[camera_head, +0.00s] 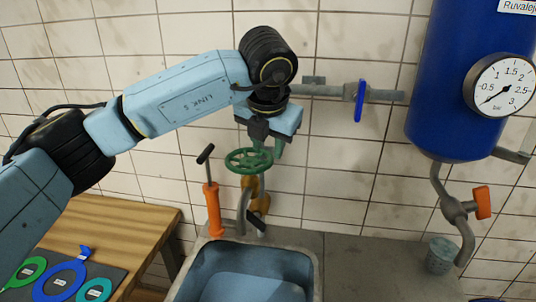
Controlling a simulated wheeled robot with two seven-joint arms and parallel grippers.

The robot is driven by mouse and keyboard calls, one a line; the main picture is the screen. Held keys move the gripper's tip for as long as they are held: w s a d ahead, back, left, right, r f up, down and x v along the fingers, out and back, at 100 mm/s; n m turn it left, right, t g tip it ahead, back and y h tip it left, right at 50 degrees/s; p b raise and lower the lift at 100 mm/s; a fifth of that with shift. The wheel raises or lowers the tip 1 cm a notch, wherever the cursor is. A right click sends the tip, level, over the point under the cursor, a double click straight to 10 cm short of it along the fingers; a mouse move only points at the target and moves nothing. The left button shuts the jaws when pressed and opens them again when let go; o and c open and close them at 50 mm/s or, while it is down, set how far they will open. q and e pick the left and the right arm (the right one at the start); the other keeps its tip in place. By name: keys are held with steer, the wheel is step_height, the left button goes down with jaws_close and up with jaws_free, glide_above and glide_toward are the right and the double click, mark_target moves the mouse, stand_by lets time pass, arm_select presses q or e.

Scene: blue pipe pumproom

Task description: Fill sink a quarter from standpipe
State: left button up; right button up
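The standpipe has a green handwheel (249,161), a brass body (259,203) and a grey spout (243,212) at the back rim of the sink. The sink (314,268) is a grey-rimmed basin at the bottom centre. Its inside is blue, with a paler, flat area low down that looks like water; the level is hard to judge. My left gripper (268,147) points down just above and behind the handwheel's right side. Its green fingers look apart, with nothing visible between them; contact with the wheel is unclear. My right gripper is out of view.
An orange hand pump (212,206) stands left of the standpipe. A wooden table (140,223) at left holds coloured ring tags (66,281). At right are a blue tank (455,95) with a gauge (499,86), an orange-handled valve (482,202) and a cup (441,254). A blue-levered pipe (360,100) crosses the wall.

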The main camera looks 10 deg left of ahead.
mark_target(268, 163)
arm_select(q)
steer(key=x, duration=0.5)
steer(key=shift+p, duration=0.3)
jaws_close()
